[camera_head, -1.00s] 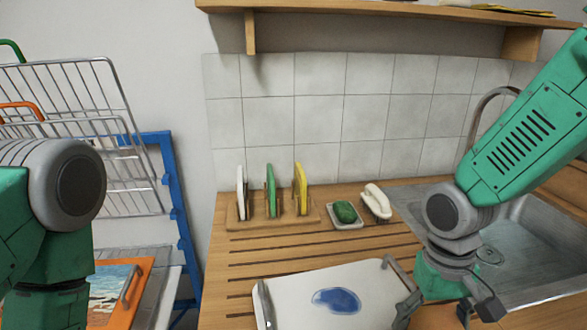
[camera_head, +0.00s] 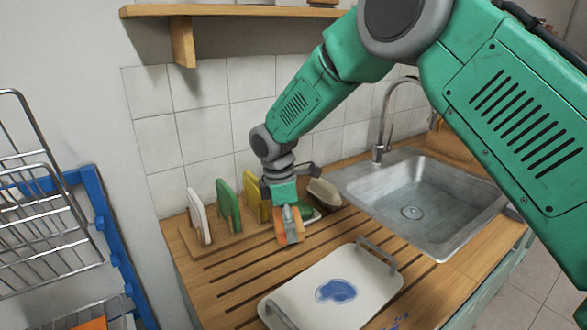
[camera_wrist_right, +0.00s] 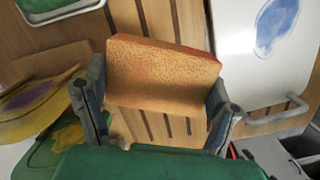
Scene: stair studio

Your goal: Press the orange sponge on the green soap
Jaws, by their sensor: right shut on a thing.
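My right gripper (camera_head: 286,212) is shut on the orange sponge (camera_head: 291,229), above the wooden counter just in front of the soap dish. In the right wrist view the orange sponge (camera_wrist_right: 160,75) sits between both fingers of the right gripper (camera_wrist_right: 158,98). The green soap (camera_head: 306,213) is mostly hidden behind the gripper in the head view. In the right wrist view the soap (camera_wrist_right: 42,4) lies in its pale dish (camera_wrist_right: 62,13) at the top left, cut by the edge. Sponge and soap are apart there. My left gripper is not in view.
A wooden rack (camera_head: 235,243) holds white, green and yellow upright pieces left of my right gripper. A pale brush-like object (camera_head: 324,191) lies behind it. A white tray (camera_head: 300,290) with a blue stain stands in front. The sink (camera_head: 420,185) is at right.

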